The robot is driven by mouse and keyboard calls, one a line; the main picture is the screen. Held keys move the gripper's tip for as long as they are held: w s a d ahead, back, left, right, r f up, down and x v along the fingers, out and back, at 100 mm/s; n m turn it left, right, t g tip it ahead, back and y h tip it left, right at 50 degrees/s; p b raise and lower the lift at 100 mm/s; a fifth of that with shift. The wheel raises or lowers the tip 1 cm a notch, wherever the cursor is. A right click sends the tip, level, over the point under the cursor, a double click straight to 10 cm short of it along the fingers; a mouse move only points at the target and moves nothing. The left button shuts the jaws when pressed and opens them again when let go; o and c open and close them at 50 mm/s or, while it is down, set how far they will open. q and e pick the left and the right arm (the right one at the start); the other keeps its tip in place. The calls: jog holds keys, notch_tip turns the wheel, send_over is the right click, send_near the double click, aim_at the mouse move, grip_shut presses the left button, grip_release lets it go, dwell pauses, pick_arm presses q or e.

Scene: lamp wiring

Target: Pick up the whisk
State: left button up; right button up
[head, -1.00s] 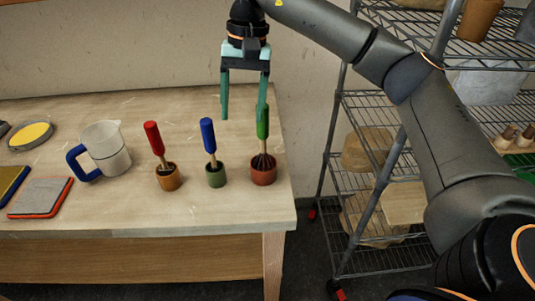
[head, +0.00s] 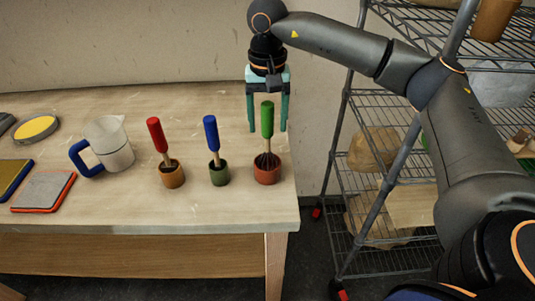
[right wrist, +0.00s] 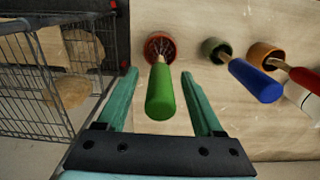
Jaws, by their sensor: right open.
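The whisk (head: 267,120) has a green handle and stands handle up in a reddish-brown pot (head: 267,176) near the table's right end; its wires show inside the pot in the right wrist view. My right gripper (head: 268,130) is open, with its teal fingers pointing down. In the head view the green handle shows between the fingers. In the right wrist view the handle (right wrist: 161,92) lies between the two fingers, apart from both. I cannot tell how far down the handle the fingertips reach. My left gripper is not in view.
A blue-handled tool (head: 211,132) in a green pot and a red-handled tool (head: 157,134) in an orange-brown pot stand to the left. A measuring jug (head: 112,147) stands further left. A wire shelf (head: 375,95) stands right of the table (head: 120,212).

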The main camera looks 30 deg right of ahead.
aim_at(268, 143)
jog(key=shift+f, duration=1.45)
jog(key=shift+c, duration=0.3)
grip_shut()
